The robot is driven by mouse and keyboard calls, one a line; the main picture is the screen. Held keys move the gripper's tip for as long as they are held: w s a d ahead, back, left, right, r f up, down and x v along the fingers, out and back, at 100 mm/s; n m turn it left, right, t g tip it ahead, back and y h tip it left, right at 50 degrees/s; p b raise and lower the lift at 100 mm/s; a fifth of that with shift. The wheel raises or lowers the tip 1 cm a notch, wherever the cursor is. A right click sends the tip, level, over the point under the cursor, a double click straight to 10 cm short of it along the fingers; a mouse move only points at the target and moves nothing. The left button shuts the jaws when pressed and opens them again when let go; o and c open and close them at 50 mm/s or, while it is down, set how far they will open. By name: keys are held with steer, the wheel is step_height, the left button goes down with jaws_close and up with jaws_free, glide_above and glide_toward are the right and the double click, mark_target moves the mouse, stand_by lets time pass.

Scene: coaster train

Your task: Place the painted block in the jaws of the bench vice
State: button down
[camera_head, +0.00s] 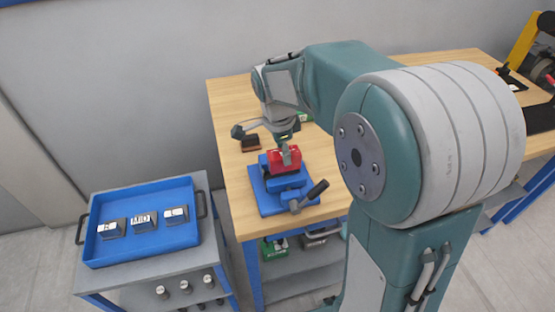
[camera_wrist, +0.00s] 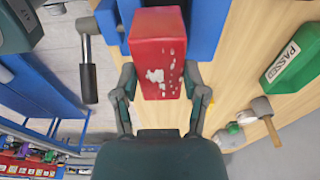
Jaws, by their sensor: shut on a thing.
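The painted block is red with chipped, pale patches, and it shows in the head view (camera_head: 275,161) and large in the wrist view (camera_wrist: 158,50). My gripper (camera_wrist: 160,88) is shut on it, with one finger on each side. In the head view my gripper (camera_head: 287,156) points down over the blue bench vice (camera_head: 270,205), and the block is at the top of the vice. Blue vice parts (camera_wrist: 206,28) show on both sides of the block in the wrist view. The block hides the jaw gap, so I cannot tell whether it sits between the jaws.
The vice's dark handle (camera_head: 316,190) sticks out to the right. The vice stands near the front left corner of the wooden bench (camera_head: 232,108). A brown-topped brush or block (camera_head: 250,142) lies behind it. A blue tray (camera_head: 150,256) with labelled blocks is on a grey cart at left.

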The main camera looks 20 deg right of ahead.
mark_target(282, 161)
steer(key=shift+w+d+f, duration=0.35)
steer(key=shift+d+f, duration=0.15)
steer(key=f, duration=0.1)
steer(key=a+f, duration=0.1)
steer(key=f, duration=0.1)
steer(key=shift+w+f, duration=0.15)
steer(key=shift+a+f, duration=0.2)
steer(key=shift+a, duration=0.1)
steer(key=shift+c, duration=1.8)
jaws_free()
steer(key=shift+o, duration=1.2)
steer(key=shift+d, duration=0.4)
